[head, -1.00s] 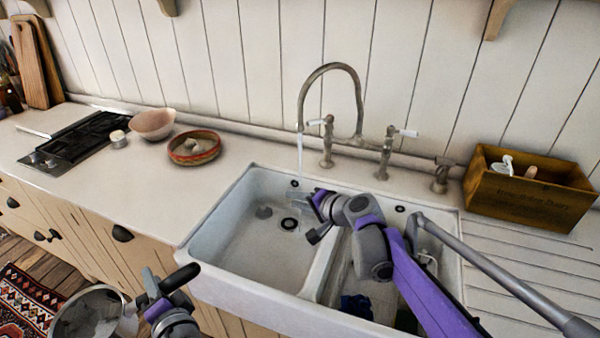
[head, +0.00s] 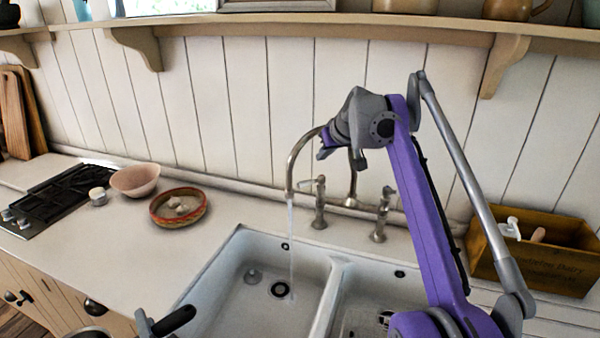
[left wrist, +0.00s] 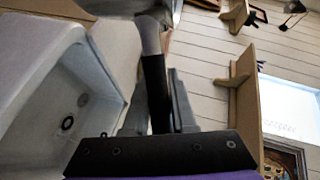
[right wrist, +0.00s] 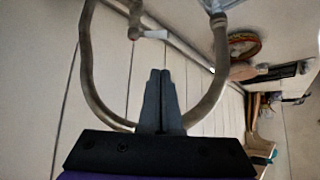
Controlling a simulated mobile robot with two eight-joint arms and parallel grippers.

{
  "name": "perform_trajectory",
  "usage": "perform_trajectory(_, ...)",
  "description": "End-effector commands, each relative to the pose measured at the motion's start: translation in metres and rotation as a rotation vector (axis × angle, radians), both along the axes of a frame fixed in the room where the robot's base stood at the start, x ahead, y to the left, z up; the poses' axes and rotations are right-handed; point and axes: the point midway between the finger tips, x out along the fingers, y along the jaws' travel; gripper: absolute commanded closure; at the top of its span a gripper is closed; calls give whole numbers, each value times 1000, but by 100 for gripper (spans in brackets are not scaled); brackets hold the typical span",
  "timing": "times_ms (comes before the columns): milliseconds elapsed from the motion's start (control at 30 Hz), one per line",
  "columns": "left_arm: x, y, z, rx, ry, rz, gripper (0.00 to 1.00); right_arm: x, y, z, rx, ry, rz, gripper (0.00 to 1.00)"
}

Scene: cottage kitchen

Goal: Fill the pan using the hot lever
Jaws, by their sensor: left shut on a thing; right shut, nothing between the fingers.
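The pan (head: 88,334) barely shows at the bottom edge of the head view; its underside shows at the top of the left wrist view (left wrist: 125,6). My left gripper (head: 158,325) is shut on its black handle (left wrist: 156,92), in front of the counter and left of the sink. The bronze faucet (head: 294,165) stands behind the sink, and water (head: 291,245) runs from its spout into the left basin. The left tap lever (head: 319,203) has a white handle. My right gripper (head: 325,147) is shut and empty at the top of the faucet arch; its fingers (right wrist: 160,98) show inside the arch outline.
The white double sink (head: 333,290) is empty in its left basin. A stove (head: 55,205), pink bowl (head: 135,180) and red-rimmed dish (head: 178,208) stand left. A wooden box (head: 540,262) stands right. A shelf (head: 300,27) runs above the faucet.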

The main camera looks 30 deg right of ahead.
Motion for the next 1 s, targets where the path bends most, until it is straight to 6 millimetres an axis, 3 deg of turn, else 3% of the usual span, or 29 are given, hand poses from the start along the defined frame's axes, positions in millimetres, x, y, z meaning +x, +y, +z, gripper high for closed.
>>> perform_trajectory(133, 0, 0, 0, 2, -1, 0, 100, 1, -3, 2, -27, 11, 12, 100)
perform_trajectory(267, -1, 0, -2, 2, 0, 0, 100, 12, -5, -10, -26, 12, 14, 100)
perform_trajectory(1000, -2, 0, -6, 2, 4, 0, 100, 114, -18, -121, -25, 9, 13, 100)
